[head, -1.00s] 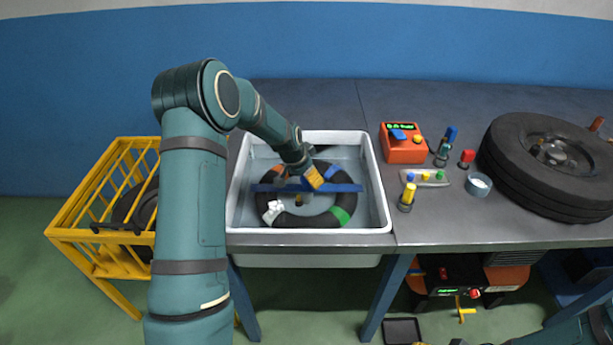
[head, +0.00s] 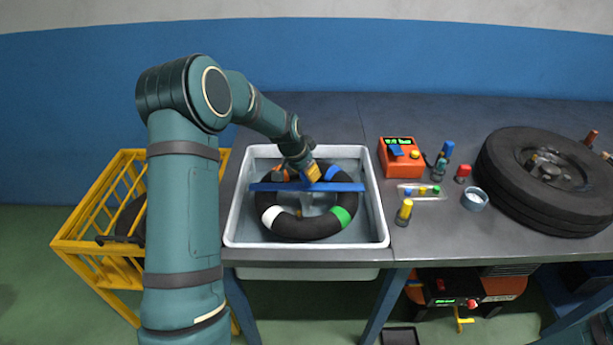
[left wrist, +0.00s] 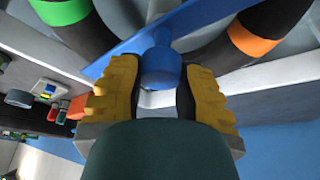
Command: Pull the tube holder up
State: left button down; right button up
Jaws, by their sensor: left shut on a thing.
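The tube holder (head: 342,187) is a blue bar lying across the black inner tube (head: 305,229) at the basin (head: 231,215). The tube has white, green, blue and orange bands. My left gripper (head: 313,173) has yellow fingers at the middle of the bar. In the left wrist view, the fingers of my left gripper (left wrist: 160,92) are shut on the round blue handle of the tube holder (left wrist: 161,62), one on each side. The tube (left wrist: 92,32) shows beyond the bar. The gripper and forearm hide part of the holder. My right gripper is out of view.
A yellow cage (head: 85,228) stands left of the table. Right of the basin are an orange box (head: 402,165), small coloured bottles, a small tray and a grey cup (head: 475,198). A wheel (head: 515,190) lies at far right. A blue wall stands behind.

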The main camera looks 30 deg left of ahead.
pick_arm(q)
jog(key=shift+w+r, duration=0.15)
jog(key=shift+c, duration=2.4)
grip_release()
jog(key=v, duration=1.2)
